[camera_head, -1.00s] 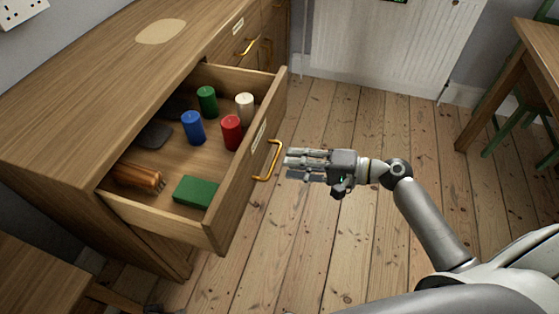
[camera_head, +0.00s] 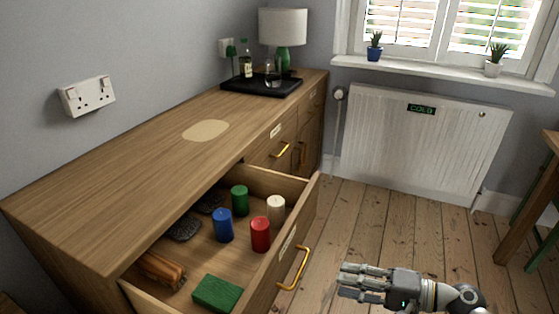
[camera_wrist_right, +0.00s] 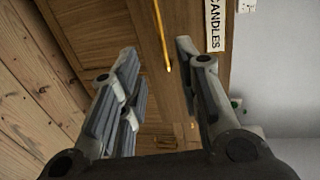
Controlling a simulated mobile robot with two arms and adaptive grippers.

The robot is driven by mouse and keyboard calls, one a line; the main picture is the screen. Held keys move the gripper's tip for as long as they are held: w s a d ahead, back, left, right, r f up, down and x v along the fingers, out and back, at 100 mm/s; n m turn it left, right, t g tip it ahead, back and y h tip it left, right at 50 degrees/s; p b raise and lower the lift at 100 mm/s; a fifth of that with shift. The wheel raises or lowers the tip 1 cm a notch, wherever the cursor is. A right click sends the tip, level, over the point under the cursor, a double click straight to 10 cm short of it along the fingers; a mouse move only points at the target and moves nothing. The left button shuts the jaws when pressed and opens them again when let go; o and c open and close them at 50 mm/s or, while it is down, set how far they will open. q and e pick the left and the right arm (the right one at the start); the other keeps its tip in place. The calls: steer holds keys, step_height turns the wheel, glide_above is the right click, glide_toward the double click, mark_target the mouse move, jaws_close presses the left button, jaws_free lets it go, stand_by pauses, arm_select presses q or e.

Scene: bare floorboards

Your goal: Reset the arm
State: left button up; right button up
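My right gripper (camera_head: 352,283) is in the lower right of the head view, just right of the open drawer's brass handle (camera_head: 294,268) and apart from it. In the right wrist view its fingers (camera_wrist_right: 158,75) are spread with nothing between them. The brass handle (camera_wrist_right: 161,35) shows beyond the fingers there, beside a label reading CANDLES (camera_wrist_right: 216,22). My left gripper is not in view.
The open drawer (camera_head: 290,240) holds blue (camera_head: 223,225), red (camera_head: 260,234), green (camera_head: 239,200) and white (camera_head: 276,207) candles, a green box (camera_head: 216,292) and an orange-brown bundle (camera_head: 160,268). A sideboard (camera_head: 130,195) stands left, a radiator (camera_head: 420,145) behind. Floorboards (camera_head: 390,225) are clear.

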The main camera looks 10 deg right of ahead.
steer(key=s+a+f+n+g+h, duration=0.35)
steer(key=s+f, duration=0.25)
steer(key=f, duration=0.4)
steer(key=s+a+f+n+g+h, duration=0.2)
steer(key=s+a+f+n+h, duration=0.3)
steer(key=f, duration=0.6)
arm_select(q)
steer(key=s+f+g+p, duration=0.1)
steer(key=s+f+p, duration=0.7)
steer(key=p, duration=0.4)
arm_select(e)
steer(key=s+d+f+g+h, duration=0.2)
steer(key=s+d+f+h, duration=0.25)
steer(key=s+f, duration=0.7)
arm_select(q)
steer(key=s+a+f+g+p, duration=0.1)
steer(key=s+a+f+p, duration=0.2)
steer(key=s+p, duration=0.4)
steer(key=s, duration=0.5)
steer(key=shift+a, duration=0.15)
arm_select(e)
steer(key=s+d+f+n, duration=0.1)
steer(key=s+d+f, duration=0.1)
steer(key=s, duration=1.1)
steer(key=shift+s+d+g, duration=0.2)
steer(key=shift+d+g, duration=0.15)
steer(key=shift+d, duration=0.1)
